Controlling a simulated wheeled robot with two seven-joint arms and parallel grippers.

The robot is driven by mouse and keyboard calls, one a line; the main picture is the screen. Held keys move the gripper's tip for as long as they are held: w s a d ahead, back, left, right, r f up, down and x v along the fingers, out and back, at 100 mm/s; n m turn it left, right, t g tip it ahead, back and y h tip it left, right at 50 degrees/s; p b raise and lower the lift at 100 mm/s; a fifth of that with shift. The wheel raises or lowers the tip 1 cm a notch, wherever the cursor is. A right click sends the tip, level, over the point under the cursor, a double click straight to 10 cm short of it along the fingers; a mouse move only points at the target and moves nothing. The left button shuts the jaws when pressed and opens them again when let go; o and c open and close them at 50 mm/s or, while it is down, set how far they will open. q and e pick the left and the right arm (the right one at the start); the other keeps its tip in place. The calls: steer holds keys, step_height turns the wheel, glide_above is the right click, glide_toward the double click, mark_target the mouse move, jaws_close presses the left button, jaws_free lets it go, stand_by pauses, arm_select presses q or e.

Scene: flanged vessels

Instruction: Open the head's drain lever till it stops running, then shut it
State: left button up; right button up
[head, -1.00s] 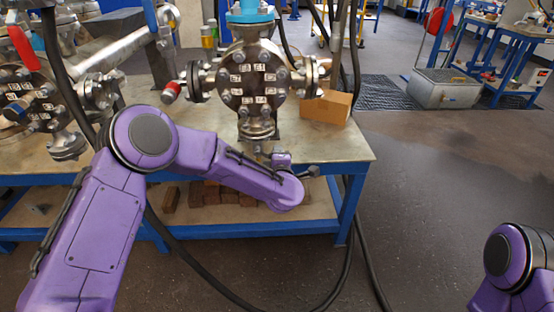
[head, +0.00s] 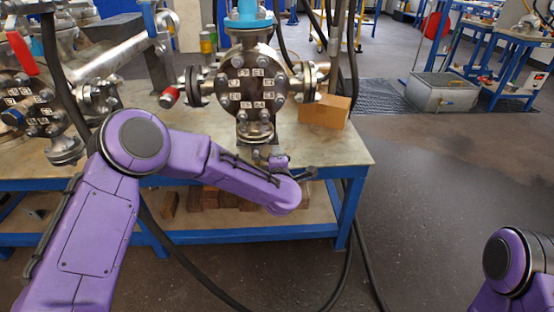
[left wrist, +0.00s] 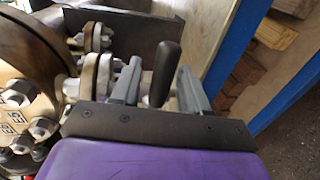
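The flanged vessel (head: 252,85), with numbered tags around its bolted face, stands on the bench. Its lower outlet (head: 254,131) points down towards my left wrist. In the left wrist view a black lever handle (left wrist: 163,72) stands between the two grey fingers of my left gripper (left wrist: 158,88). Gaps show on both sides of the handle, so the gripper is open around it. I can make out no stream of liquid. My right gripper is out of view; only part of that arm shows.
A steel-topped bench (head: 335,148) with a blue frame carries the vessel. Hoses hang by the bench.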

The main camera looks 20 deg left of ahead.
arm_select(q)
steer(key=v, duration=1)
steer(key=shift+s+p, duration=0.25)
steer(key=shift+p, duration=0.1)
